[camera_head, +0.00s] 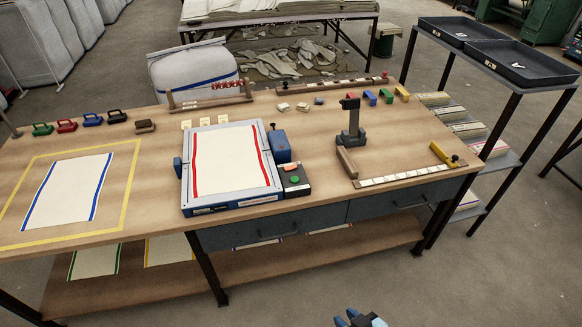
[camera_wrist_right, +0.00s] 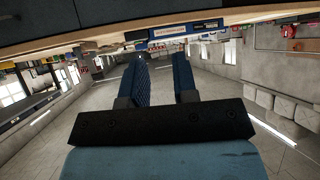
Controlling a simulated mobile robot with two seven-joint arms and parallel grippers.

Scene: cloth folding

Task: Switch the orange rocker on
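The orange rocker (camera_head: 290,167) is a small patch on top of a black control box (camera_head: 293,179), with a green button (camera_head: 295,180) in front of it. The box stands against the right side of a blue-framed board. Whether the rocker is on or off is too small to tell. My right gripper (camera_head: 359,316) is at the bottom edge of the head view, well in front of the table and away from the box. In the right wrist view its two blue fingers (camera_wrist_right: 160,75) are apart with nothing between them. My left gripper is not in view.
The board (camera_head: 230,205) holds a white cloth with red stripes. A blue-striped cloth (camera_head: 68,190) lies in a yellow outline at left. A clamp-like stand (camera_head: 350,130) and a ruler (camera_head: 405,177) are right of the box. The floor before the table is clear.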

